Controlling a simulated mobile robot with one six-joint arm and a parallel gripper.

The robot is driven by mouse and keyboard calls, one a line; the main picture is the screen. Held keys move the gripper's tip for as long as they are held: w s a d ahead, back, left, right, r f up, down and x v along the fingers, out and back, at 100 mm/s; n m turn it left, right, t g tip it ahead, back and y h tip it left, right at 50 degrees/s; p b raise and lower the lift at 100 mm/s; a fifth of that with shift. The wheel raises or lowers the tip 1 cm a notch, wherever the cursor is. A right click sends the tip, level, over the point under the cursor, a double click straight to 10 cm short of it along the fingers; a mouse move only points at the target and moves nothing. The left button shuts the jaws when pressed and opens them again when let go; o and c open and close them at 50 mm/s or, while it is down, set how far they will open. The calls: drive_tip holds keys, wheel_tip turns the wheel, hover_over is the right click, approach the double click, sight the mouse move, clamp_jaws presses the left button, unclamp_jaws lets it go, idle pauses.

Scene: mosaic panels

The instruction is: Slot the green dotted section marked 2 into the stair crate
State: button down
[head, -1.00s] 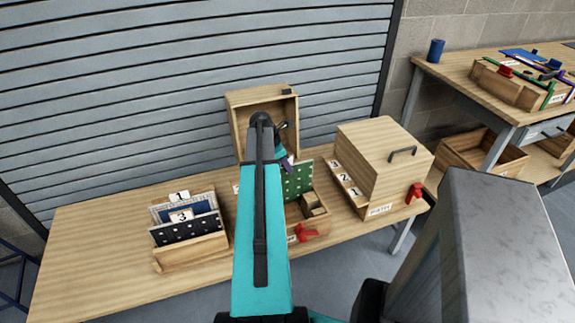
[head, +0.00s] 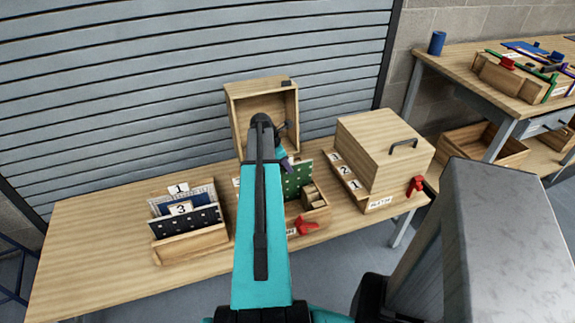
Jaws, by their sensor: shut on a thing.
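The green dotted section (head: 297,178) stands upright at the open stair crate, just right of my arm; its number is not visible. My gripper (head: 288,163) is at its upper left part and shut on it, with the fingertips small and partly hidden by my arm. The stair crate (head: 318,218) has step-like wooden blocks inside at its right, and its lid (head: 262,107) stands open behind. My arm covers the crate's left part, so I cannot tell how deep the section sits.
A wooden rack (head: 190,244) at left holds panels marked 1 and 3. A closed crate (head: 385,150) with a black handle stands at right, with numbers 3, 2, 1 along its left side. Red clamps (head: 303,226) sit at the crate fronts. The table's left end is bare.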

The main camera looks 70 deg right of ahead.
drive_tip(key=shift+f, duration=0.7)
drive_tip(key=c, duration=1.8)
unclamp_jaws()
drive_tip(key=shift+f, duration=0.1)
drive_tip(key=shift+a, duration=0.1)
drive_tip(key=b+v, duration=0.1)
drive_tip(key=v, duration=1.2)
drive_tip(key=shift+w+r+b, duration=0.15)
drive_tip(key=shift+r+b, duration=0.2)
